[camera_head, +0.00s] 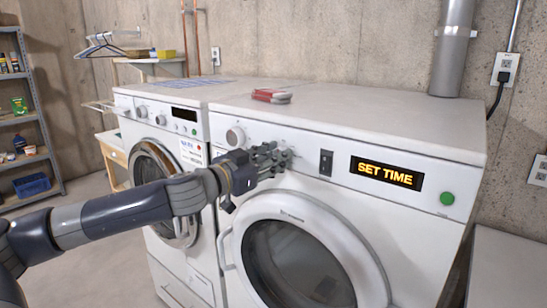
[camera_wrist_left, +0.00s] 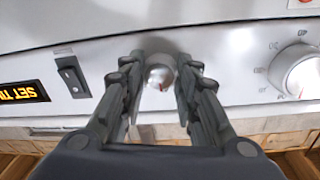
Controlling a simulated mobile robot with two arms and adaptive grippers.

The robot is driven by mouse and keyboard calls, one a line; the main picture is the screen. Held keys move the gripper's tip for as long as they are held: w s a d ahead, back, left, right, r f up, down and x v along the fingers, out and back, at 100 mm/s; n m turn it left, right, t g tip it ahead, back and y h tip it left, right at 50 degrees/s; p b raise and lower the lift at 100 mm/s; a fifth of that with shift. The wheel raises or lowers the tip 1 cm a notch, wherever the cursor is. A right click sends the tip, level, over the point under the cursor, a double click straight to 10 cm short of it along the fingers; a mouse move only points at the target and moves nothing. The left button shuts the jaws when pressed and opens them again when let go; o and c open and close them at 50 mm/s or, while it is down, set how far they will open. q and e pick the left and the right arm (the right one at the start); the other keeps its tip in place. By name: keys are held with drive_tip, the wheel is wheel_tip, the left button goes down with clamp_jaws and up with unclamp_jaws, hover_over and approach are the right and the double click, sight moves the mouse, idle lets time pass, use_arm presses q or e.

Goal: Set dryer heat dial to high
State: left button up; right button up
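The dryer (camera_head: 440,240) is the white front-loader on the right, with a "SET TIME" display (camera_head: 387,173). My left gripper (camera_head: 272,158) is at its control panel. In the left wrist view, a small silver dial (camera_wrist_left: 159,73) with a red mark at its lower edge sits between the fingertips of my left gripper (camera_wrist_left: 160,82). The fingers are apart, one on each side of the dial; I cannot tell whether they touch it. In the head view the gripper hides this dial. A larger dial (camera_head: 235,137) is left of the gripper; it also shows in the wrist view (camera_wrist_left: 299,72).
A black rocker switch (camera_head: 326,163) and a green button (camera_head: 447,198) are on the panel. A red and white item (camera_head: 271,96) lies on the dryer's top. The washer (camera_head: 180,270) stands to the left. The round dryer door (camera_head: 300,250) is below my gripper.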

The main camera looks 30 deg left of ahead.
use_arm(q)
drive_tip(key=shift+m, duration=0.5)
drive_tip(key=shift+d+f+m+y+p, duration=0.1)
drive_tip(key=shift+m+y+p, duration=0.4)
drive_tip(key=shift+m+p, duration=4.35)
drive_tip(key=shift+d+m+y+p, duration=0.1)
drive_tip(key=shift+m+y+p, duration=0.4)
drive_tip(key=shift+m+p, duration=4.35)
drive_tip(key=m+b, duration=0.5)
drive_tip(key=shift+m, duration=0.3)
drive_tip(key=o, duration=1.1)
